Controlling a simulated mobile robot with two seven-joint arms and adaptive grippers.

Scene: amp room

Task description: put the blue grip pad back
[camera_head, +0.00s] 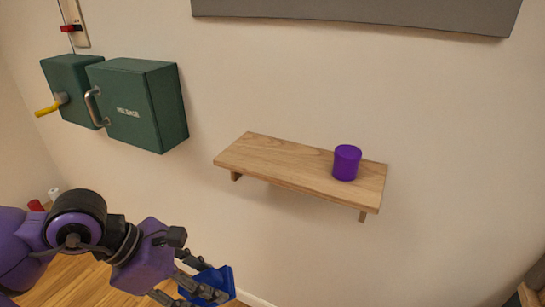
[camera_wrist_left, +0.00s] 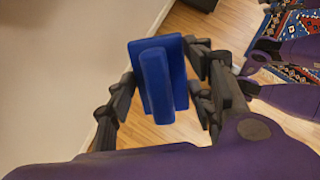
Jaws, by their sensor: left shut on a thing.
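The blue grip pad (camera_head: 215,281) is held by my left gripper (camera_head: 203,287) at the lower edge of the head view, in front of the wall and below the shelf. In the left wrist view the blue grip pad (camera_wrist_left: 158,75) shows as a flat plate with a raised bar, between the two fingers of my left gripper (camera_wrist_left: 157,85). The gripper is shut on it. A wooden wall shelf (camera_head: 270,158) is above and to the right of the gripper. My right gripper does not show.
A purple cup-like object (camera_head: 347,163) stands on the shelf's right part; its left part is bare. Two green boxes, one with a handle (camera_head: 138,103) and one with a yellow lever (camera_head: 70,88), hang on the wall at left. A patterned rug (camera_wrist_left: 290,40) lies on the floor.

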